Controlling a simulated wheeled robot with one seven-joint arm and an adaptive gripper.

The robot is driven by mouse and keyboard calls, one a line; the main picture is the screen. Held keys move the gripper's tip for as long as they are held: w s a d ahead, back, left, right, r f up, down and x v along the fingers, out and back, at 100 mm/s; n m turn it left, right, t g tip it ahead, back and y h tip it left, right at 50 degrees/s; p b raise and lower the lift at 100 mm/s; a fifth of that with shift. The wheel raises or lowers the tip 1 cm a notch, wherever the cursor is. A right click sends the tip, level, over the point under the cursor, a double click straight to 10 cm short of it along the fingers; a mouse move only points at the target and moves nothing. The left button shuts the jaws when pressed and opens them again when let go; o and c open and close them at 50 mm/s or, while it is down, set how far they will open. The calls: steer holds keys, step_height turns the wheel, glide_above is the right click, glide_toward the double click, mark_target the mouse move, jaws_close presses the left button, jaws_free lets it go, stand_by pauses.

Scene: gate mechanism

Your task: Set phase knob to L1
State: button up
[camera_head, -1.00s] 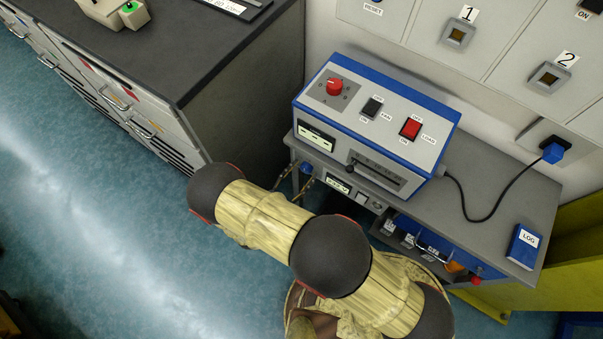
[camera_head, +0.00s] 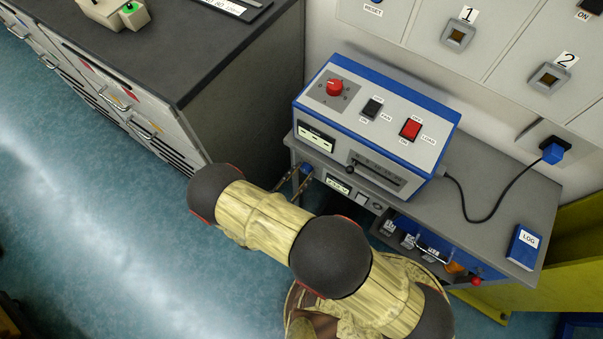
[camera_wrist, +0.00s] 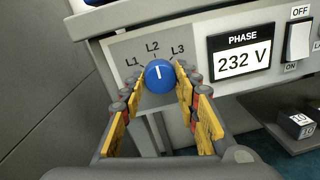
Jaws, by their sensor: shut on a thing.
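The blue phase knob (camera_wrist: 160,76) sits on a grey plate marked L1, L2 and L3 in the wrist view. Its white pointer line points up, close to L2 and slightly left of upright. My gripper (camera_wrist: 160,86) has its yellow-padded fingers on the left and right sides of the knob and is shut on it. The phase display (camera_wrist: 241,57) right of the knob reads 232 V. In the head view the knob (camera_head: 305,169) is small at the bench's left front, with my fingertips at it; my arm covers much of the area below.
A blue-and-white control box (camera_head: 375,125) with a red knob (camera_head: 334,87), switches and a slider stands on the bench above. An OFF/ON rocker switch (camera_wrist: 299,40) is right of the display. A dark-topped cabinet (camera_head: 180,50) stands at left. A log book (camera_head: 524,247) lies at right.

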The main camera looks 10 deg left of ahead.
steer(key=shift+n, duration=0.3)
steer(key=n+p, duration=0.1)
steer(key=n, duration=0.3)
steer(key=shift+n, duration=0.4)
steer(key=shift+n+t, duration=0.3)
steer(key=shift+n, duration=2)
steer(key=shift+p, duration=0.3)
steer(key=o, duration=1.2)
steer(key=shift+c, duration=0.2)
steer(key=shift+f, duration=0.1)
